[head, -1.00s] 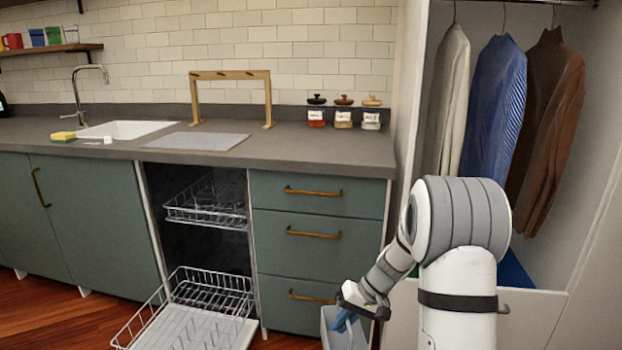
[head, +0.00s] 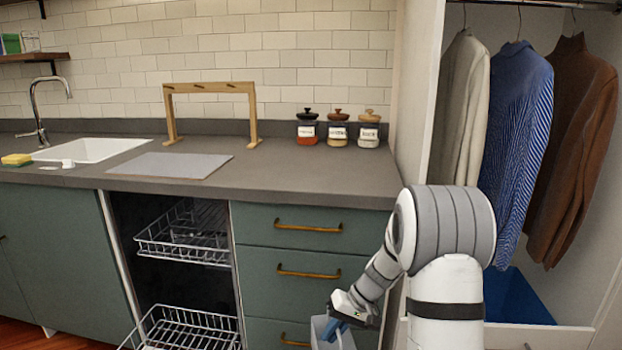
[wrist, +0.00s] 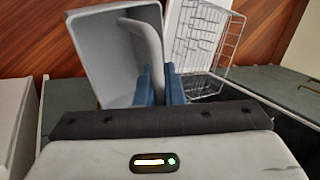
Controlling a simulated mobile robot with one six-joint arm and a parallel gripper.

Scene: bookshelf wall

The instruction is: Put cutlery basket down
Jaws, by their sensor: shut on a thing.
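The cutlery basket (head: 321,331) is a light grey open box with a curved handle. It hangs from my gripper (head: 341,322) low in front of the drawers in the head view, its lower part cut off by the frame edge. In the wrist view the basket (wrist: 92,42) appears empty, and the blue fingers of my gripper (wrist: 160,86) are shut on its handle (wrist: 144,38). Floor shows beyond the basket.
The open dishwasher has an upper rack (head: 185,240) and a pulled-out lower rack (head: 190,330) left of my gripper. The grey counter (head: 300,172) holds a mat (head: 170,165), wooden stand (head: 208,88) and several jars. A wardrobe with hanging clothes (head: 520,140) is at right.

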